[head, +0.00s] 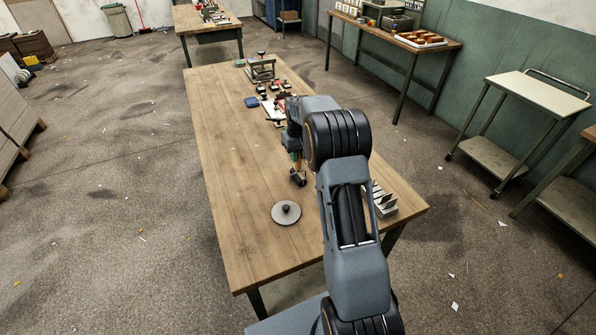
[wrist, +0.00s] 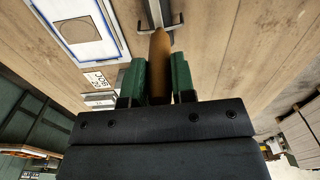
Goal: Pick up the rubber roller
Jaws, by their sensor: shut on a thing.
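The rubber roller has a tan-brown handle (wrist: 160,62) and a metal frame at its far end in the wrist view. My gripper (wrist: 157,78) has dark green fingers on both sides of the handle and is shut on it. In the head view my gripper (head: 294,157) points down over the wooden table, with the rubber roller (head: 298,178) below it, its dark end low. I cannot tell whether that end touches the table. My arm hides part of the table behind it.
A round grey disc with a knob (head: 286,214) lies on the wooden table (head: 230,170) in front of the roller. A slotted metal rack (head: 384,202) stands at the right edge. A blue block (head: 251,102) and several small items lie farther back. The table's left side is clear.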

